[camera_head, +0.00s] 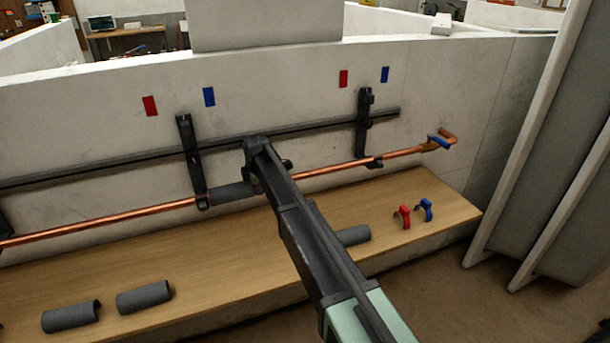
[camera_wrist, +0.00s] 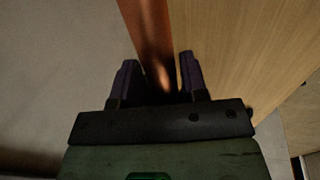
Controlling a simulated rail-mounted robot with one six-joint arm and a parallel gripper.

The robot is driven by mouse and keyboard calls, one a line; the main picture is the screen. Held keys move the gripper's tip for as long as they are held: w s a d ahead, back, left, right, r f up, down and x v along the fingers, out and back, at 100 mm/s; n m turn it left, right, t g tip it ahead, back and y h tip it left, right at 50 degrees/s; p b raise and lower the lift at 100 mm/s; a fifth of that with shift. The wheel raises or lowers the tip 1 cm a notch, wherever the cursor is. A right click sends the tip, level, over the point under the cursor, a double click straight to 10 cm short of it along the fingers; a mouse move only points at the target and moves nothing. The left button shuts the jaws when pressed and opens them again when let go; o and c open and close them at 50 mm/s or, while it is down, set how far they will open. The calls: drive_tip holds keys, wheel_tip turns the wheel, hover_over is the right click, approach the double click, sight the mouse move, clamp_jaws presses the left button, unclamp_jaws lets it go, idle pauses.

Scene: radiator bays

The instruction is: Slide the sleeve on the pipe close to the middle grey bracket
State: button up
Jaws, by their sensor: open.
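The copper pipe (camera_head: 120,215) runs along the wall through dark grey brackets. The middle grey bracket (camera_head: 190,155) stands left of my gripper. A dark grey sleeve (camera_head: 233,192) is around the pipe just right of that bracket, its left end close to the bracket's foot; I cannot tell whether they touch. My gripper (camera_head: 266,168) is at the pipe by the sleeve's right end, mostly hidden by my arm. In the wrist view my gripper (camera_wrist: 157,68) is open, with a finger on each side of the bare pipe (camera_wrist: 147,30). No sleeve is clear there.
Another bracket (camera_head: 363,125) holds the pipe at right, and one shows at the left edge. Loose grey sleeves (camera_head: 145,297) lie on the wooden bench (camera_head: 215,275). Red (camera_head: 404,215) and blue (camera_head: 426,208) clips stand at its right. Grey panels (camera_head: 540,150) rise at far right.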

drive_tip(key=shift+w+d, duration=0.15)
drive_tip(key=shift+d, duration=0.4)
drive_tip(key=shift+w+d, duration=0.15)
drive_tip(key=shift+d, duration=0.35)
drive_tip(key=p+v, duration=0.2)
drive_tip(key=w+p+v, duration=0.1)
drive_tip(key=p+v, duration=0.5)
drive_tip(key=shift+w+a+r, duration=0.25)
drive_tip(key=shift+w+a, duration=0.1)
drive_tip(key=shift+w, duration=0.05)
drive_tip(key=shift+f, duration=0.1)
drive_tip(key=shift+m, duration=0.7)
drive_tip(key=s+d+m+g, duration=0.1)
drive_tip(key=s+d+m, duration=0.5)
drive_tip(key=s, duration=0.7)
drive_tip(key=s+d+m, duration=0.7)
drive_tip(key=s+d, duration=0.3)
drive_tip(key=s, duration=0.3)
drive_tip(key=s+d+m+g, duration=0.1)
drive_tip(key=s+d+m, duration=0.6)
drive_tip(key=s, duration=0.7)
drive_tip(key=shift+d+f+g+h, duration=0.3)
drive_tip(key=shift+d+h, duration=0.1)
drive_tip(key=shift+d, duration=0.3)
